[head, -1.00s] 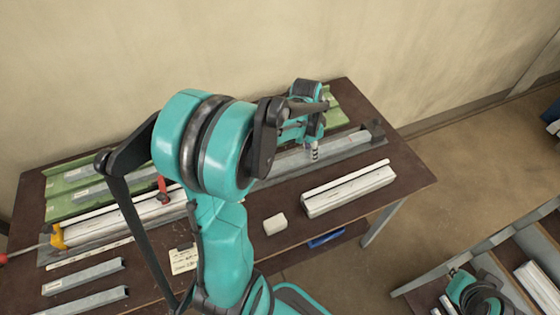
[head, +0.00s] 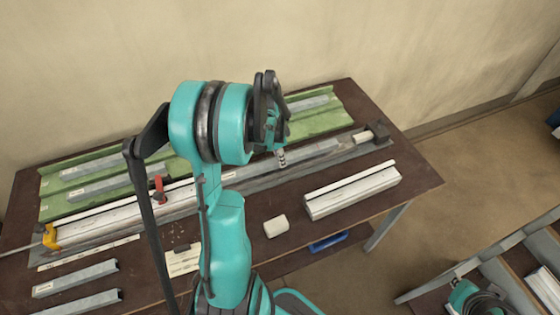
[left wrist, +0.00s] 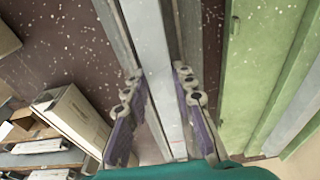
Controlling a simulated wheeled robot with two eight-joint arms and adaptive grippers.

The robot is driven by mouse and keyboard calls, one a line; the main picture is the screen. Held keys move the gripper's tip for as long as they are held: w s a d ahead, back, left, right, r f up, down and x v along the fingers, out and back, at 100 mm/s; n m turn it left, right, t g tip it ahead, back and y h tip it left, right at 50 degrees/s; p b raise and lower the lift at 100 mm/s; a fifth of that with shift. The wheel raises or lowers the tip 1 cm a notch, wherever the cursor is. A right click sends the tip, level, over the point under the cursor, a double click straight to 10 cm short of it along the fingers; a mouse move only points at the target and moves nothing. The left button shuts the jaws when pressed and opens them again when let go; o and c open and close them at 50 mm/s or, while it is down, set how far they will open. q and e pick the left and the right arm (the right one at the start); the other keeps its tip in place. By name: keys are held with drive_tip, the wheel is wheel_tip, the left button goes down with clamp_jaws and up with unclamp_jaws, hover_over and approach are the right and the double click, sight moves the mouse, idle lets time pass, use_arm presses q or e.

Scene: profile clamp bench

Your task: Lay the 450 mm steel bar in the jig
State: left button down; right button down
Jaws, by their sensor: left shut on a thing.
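The grey steel bar (head: 318,150) lies lengthwise along the jig (head: 252,188), over its right half. In the left wrist view the bar (left wrist: 150,50) runs straight between the fingers. My left gripper (head: 281,158) is shut on the bar, with a finger on each side of it in the left wrist view (left wrist: 158,100). I cannot tell whether the bar touches the jig floor. The bar's left part is hidden behind my arm. My right gripper (head: 485,302) is at the lower right, cut by the frame edge; its fingers are unclear.
A dark end block (head: 370,140) closes the jig's right end. A yellow clamp (head: 50,237) and a red handle (head: 160,190) are at its left. Green trays (head: 318,120) with bars lie behind. A white profile stack (head: 352,192) and a pale block (head: 276,226) lie in front.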

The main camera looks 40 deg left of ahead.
use_arm(q)
drive_tip(key=shift+w+f, duration=0.1)
drive_tip(key=shift+f, duration=0.65)
drive_tip(key=shift+r, duration=0.1)
drive_tip(key=shift+f+b, duration=0.3)
drive_tip(key=shift+b, duration=0.05)
drive_tip(key=shift+s+d+f+b, duration=0.15)
drive_tip(key=shift+s+f+b, duration=0.1)
drive_tip(key=shift+b, duration=0.1)
drive_tip(key=c, duration=1.3)
unclamp_jaws()
drive_tip(key=shift+o, duration=0.2)
drive_tip(key=shift+w+f, duration=0.1)
drive_tip(key=shift+w, duration=0.05)
